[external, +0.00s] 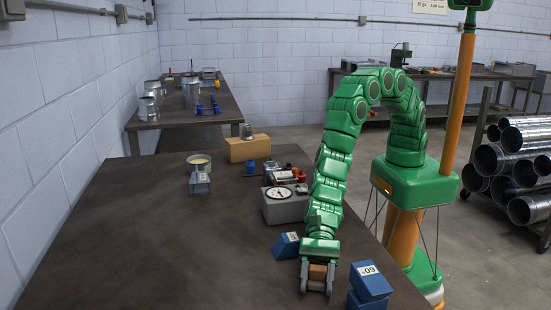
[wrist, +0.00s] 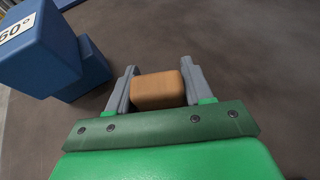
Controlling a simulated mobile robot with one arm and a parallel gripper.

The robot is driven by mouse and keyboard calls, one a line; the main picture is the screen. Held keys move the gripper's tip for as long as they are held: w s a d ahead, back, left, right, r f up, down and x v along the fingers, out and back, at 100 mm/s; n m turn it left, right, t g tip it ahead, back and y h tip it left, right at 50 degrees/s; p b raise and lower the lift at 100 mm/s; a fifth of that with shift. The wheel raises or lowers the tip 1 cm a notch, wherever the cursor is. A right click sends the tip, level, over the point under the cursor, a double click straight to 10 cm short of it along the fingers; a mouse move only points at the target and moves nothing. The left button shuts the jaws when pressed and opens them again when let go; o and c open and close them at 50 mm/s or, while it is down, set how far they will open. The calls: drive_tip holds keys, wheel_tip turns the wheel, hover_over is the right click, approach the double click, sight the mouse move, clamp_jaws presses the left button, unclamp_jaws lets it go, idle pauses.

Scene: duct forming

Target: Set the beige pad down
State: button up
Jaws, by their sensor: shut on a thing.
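My gripper (external: 316,281) points down near the front of the dark table (external: 160,250). Its two grey fingers are shut on the beige pad (external: 317,272), a brownish block seen between them. I cannot tell whether the pad touches the table.
A blue angle block (external: 370,281) marked 60° stands close to the right of my gripper; it also shows in the wrist view (wrist: 45,55). Another blue block (external: 286,245) and a dial scale (external: 285,205) stand behind. The table's left side is clear.

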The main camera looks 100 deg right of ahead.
drive_tip(key=shift+f, duration=0.1)
drive_tip(key=o, duration=1)
drive_tip(key=shift+d+r, duration=0.15)
drive_tip(key=shift+r, duration=0.05)
drive_tip(key=v, duration=1)
drive_tip(key=shift+s+d+r, duration=0.1)
drive_tip(key=shift+d+r, duration=0.05)
drive_tip(key=shift+d, duration=0.15)
drive_tip(key=shift+s+d+r, duration=0.2)
drive_tip(key=shift+d, duration=0.15)
drive_tip(key=shift+r, duration=0.1)
